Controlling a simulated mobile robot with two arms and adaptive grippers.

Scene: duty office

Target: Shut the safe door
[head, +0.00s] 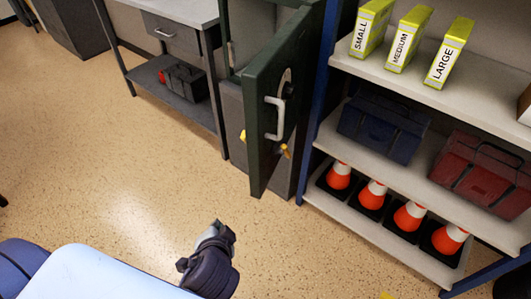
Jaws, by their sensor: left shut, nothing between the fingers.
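The safe (262,22) stands at the upper middle of the head view, between a desk and a shelf unit. Its dark green door (262,90) is swung open toward me, with its outer face turned to the right. The door carries a pale bar handle (273,118) and brass-coloured parts near it. My left gripper (217,226) is low in the picture, above the floor, apart from the door and below it. Its fingers are shut and empty. My right gripper is not in view.
The shelf unit (430,92) at right holds labelled boxes, a blue toolbox (382,127), a red toolbox (482,172) and several traffic cones (373,195). A desk (172,12) with a dark toolbox (183,82) below stands left. The floor (90,150) at left is clear.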

